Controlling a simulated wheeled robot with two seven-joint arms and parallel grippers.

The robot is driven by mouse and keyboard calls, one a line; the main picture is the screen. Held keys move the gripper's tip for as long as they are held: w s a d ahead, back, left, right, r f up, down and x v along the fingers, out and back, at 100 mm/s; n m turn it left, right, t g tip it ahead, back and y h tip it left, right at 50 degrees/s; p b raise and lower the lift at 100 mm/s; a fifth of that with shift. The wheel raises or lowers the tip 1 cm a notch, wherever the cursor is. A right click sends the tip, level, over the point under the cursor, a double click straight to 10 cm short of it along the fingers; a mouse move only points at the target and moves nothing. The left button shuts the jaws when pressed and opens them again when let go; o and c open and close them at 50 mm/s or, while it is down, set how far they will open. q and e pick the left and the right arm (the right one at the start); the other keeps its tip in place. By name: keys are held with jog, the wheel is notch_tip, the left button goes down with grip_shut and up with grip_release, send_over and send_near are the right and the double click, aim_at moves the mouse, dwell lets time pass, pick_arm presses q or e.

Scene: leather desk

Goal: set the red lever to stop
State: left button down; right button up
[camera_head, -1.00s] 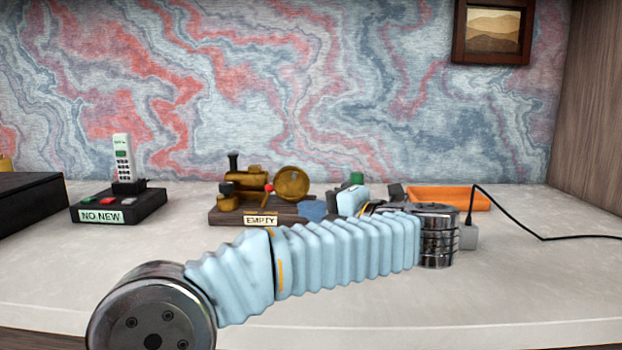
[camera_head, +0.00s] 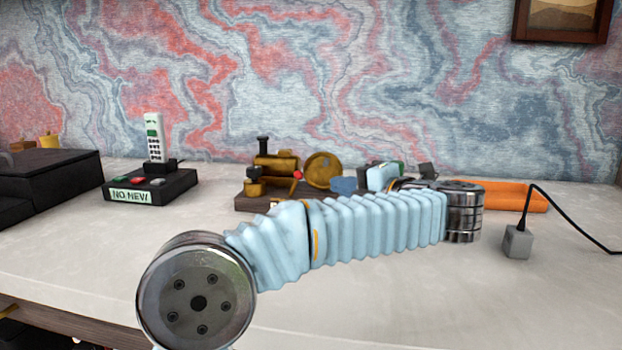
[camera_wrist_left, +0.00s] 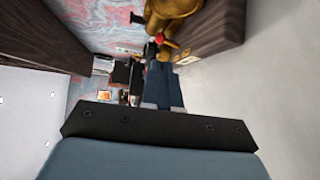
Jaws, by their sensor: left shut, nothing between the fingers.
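The red lever's round red knob (camera_head: 297,175) stands at the front of a brass toy locomotive (camera_head: 274,168) on a dark wooden base (camera_head: 247,202). In the left wrist view the red knob (camera_wrist_left: 159,38) is just beyond my fingertips. My left gripper (camera_head: 340,185), blue-fingered, is shut and empty, to the right of the knob in the head view. In the left wrist view its fingers (camera_wrist_left: 160,72) point toward the locomotive (camera_wrist_left: 172,14). Whether they touch the lever I cannot tell. My forearm hides the front of the base and its label. My right gripper is out of view.
A black box with a phone (camera_head: 155,140), buttons and a "NO NEW" label (camera_head: 131,196) stands left. A larger black box (camera_head: 50,175) is at the far left. An orange tray (camera_head: 520,196) and a grey plug block (camera_head: 517,242) with a black cable are right.

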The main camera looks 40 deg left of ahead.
aim_at(299, 174)
pick_arm(q)
jog(key=x, duration=1)
jog(key=shift+s+a+r+n+h+p, duration=0.2)
jog(key=shift+r+n+h+p, duration=0.1)
jog(key=shift+r+h, duration=0.15)
jog(key=a+n+h+p, duration=0.1)
jog(key=h, duration=0.1)
jog(key=s+a+r+n+h+p, duration=0.1)
jog(key=h+p, duration=0.1)
jog(key=shift+s+a+n+t, duration=0.15)
jog(key=shift+a+n+t, duration=0.15)
jog(key=shift+t, duration=0.1)
jog(key=shift+r, duration=0.1)
jog(key=shift+r+p, duration=0.75)
jog(key=shift+p, duration=0.2)
